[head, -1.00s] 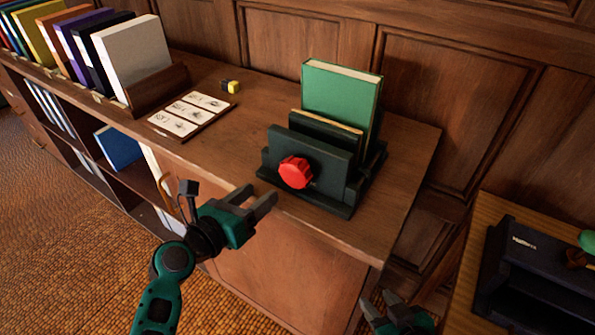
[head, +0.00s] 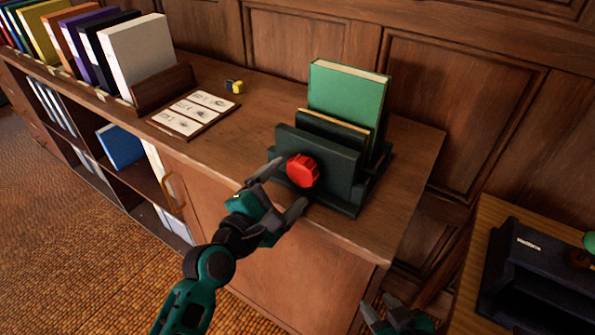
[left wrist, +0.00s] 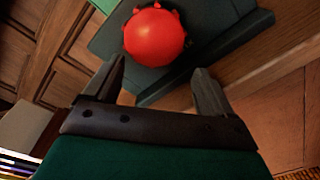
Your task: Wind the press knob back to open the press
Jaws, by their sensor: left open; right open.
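The press (head: 345,197) is a dark green block on the wooden cabinet top, with a green book (head: 347,92) standing upright in it. The red press knob (head: 303,170) sticks out of its front plate. My left gripper (head: 288,187) is open in front of the knob, its fingers pointing toward it. In the left wrist view the knob (left wrist: 155,36) lies ahead of and between the two open fingertips (left wrist: 160,75), apparently not gripped. My right gripper (head: 386,308) is low at the bottom edge, open and away from the press.
A card board (head: 194,112) and a small yellow-black object (head: 234,86) lie left of the press. Several binders (head: 128,55) stand further left. A black device (head: 530,280) sits on a separate table at right. The cabinet top between cards and press is clear.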

